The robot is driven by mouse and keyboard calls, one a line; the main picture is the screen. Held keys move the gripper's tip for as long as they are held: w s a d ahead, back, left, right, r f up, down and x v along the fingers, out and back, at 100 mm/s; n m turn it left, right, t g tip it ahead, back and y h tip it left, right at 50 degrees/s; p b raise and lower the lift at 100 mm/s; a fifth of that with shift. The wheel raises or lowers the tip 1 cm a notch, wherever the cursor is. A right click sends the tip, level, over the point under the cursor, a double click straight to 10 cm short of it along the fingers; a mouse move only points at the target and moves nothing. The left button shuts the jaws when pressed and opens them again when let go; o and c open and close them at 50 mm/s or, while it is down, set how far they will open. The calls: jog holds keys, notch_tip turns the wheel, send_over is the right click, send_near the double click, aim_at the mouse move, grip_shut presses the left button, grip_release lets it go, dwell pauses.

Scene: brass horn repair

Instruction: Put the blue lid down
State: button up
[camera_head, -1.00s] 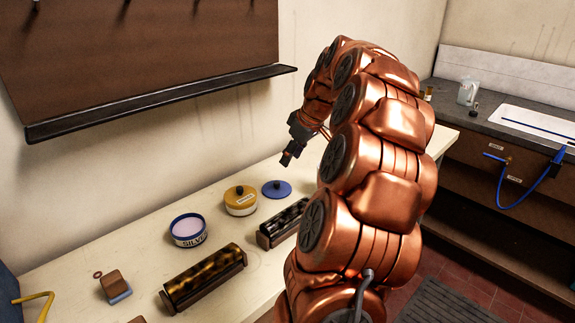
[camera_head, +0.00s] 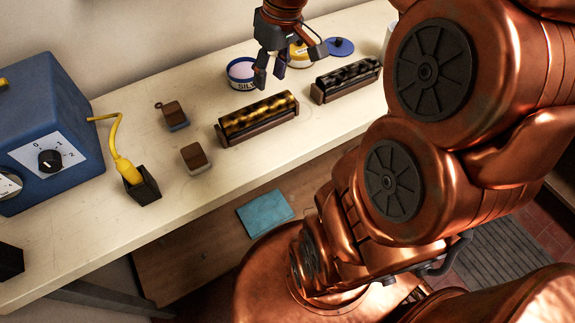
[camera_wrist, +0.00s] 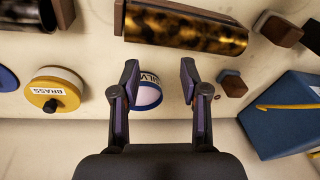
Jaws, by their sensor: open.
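The blue lid (camera_head: 339,46) lies on the pale bench, knob up, to the right of the yellow-lidded brass tin (camera_head: 302,57). The lid is cut off at the left edge of the wrist view (camera_wrist: 6,79). The open silver tin (camera_head: 240,75), with a blue rim and pale contents, stands left of the brass tin. My gripper (camera_head: 288,66) is open and empty above the bench, apart from the lid. In the wrist view, the silver tin (camera_wrist: 147,96) shows between and beyond my spread fingers (camera_wrist: 158,75).
A blue machine (camera_head: 55,140) with a yellow cord stands at the left.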

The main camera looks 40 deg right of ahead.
jog(key=shift+g+h, duration=0.3)
jog(key=shift+g, duration=0.5)
jog(key=s+a+f, duration=0.1)
jog(key=s+a, duration=0.1)
jog(key=s+a+f, duration=0.1)
jog(key=s+a, duration=0.2)
jog(key=s+a+f, duration=0.1)
jog(key=s+a, duration=0.1)
jog(key=s, duration=0.1)
jog(key=shift+s+a, duration=0.1)
jog(key=shift+a, duration=0.05)
jog(key=s+a+f+m+g+h, duration=0.1)
jog(key=s+f, duration=0.3)
jog(key=s, duration=0.6)
jog(key=shift+s+a+f+m, duration=0.15)
jog(key=shift+s+a+m, duration=0.25)
jog(key=shift+a, duration=0.5)
notch_tip(320, 180, up, 9)
jog(key=p, duration=0.8)
jog(key=shift+p, duration=0.4)
